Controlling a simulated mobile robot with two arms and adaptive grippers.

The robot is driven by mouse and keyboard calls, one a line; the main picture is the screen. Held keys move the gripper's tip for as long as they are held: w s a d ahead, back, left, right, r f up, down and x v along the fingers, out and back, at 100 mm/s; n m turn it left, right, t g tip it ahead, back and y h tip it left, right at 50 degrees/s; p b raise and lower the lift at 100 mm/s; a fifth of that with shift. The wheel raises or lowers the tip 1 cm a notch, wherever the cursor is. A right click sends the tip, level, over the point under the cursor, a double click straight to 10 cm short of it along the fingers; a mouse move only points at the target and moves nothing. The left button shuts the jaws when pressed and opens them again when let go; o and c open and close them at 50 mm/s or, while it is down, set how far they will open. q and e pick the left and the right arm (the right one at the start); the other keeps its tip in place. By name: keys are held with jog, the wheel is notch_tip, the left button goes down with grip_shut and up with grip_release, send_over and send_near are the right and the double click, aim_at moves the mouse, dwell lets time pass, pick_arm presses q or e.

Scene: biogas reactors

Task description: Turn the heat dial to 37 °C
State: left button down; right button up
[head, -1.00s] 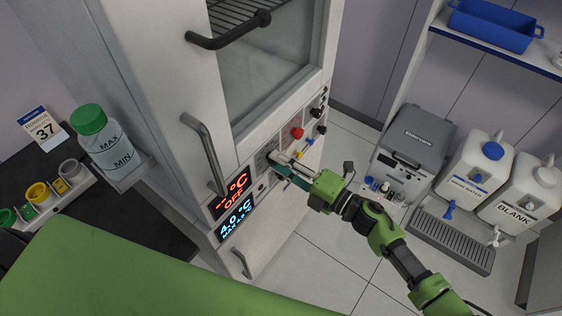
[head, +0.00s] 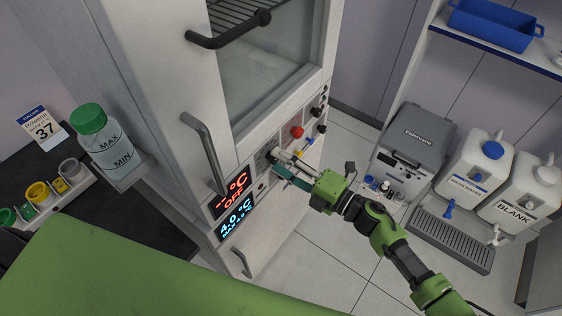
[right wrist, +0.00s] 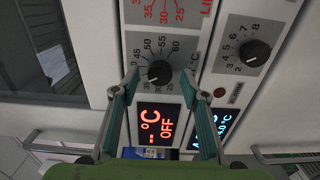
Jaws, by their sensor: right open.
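The red display also shows in the head view (head: 232,192). My right gripper (right wrist: 160,80) is open, with one fingertip on each side of the knob; I cannot tell whether they touch it. My left gripper is not in view.
A second black dial (right wrist: 257,53), marked 2 to 8, sits to the right. The blue display (head: 236,222) reads 4.0 °C. A red knob (head: 297,132) and cabinet handle (head: 205,150) are near. A calendar (head: 41,126) shows 37. A grey lidded box (head: 415,145) stands right.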

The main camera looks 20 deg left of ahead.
jog(key=v, duration=1.1)
jog(key=shift+d, duration=0.3)
jog(key=w+d+f+m+t+h, duration=0.35)
jog(key=d+f+m, duration=0.2)
jog(key=f, duration=0.25)
jog(key=w+d+f+m+t+h, duration=0.2)
jog(key=d+f+m+h, duration=0.25)
jog(key=f+m, duration=0.3)
jog(key=s+d+f+m+g+h, duration=0.1)
jog(key=s+d+f+m+h, duration=0.15)
jog(key=s+d+f, duration=0.4)
jog(key=s+d+f+m+g+h, duration=0.1)
jog(key=d+f+m+h, duration=0.2)
jog(key=f, duration=0.6)
jog(key=s+d+f+m+g+h, duration=0.1)
jog(key=s+d+f+m+g, duration=0.15)
jog(key=s+f, duration=0.4)
jog(key=s+d+f+m+g+h, duration=0.1)
jog(key=s+d+f+m, duration=0.3)
jog(key=s, duration=0.3)
jog(key=s+f+m+g, duration=0.2)
jog(key=s+f, duration=0.2)
jog(key=s, duration=0.7)
jog(key=s+f+m+g+h, duration=0.1)
jog(key=s+f+m+g, duration=0.1)
jog(key=s, duration=1)
notch_tip(320, 180, down, 2)
jog(key=shift+d+m+g, duration=0.2)
jog(key=shift+m+g, duration=0.1)
jog(key=shift+g, duration=0.3)
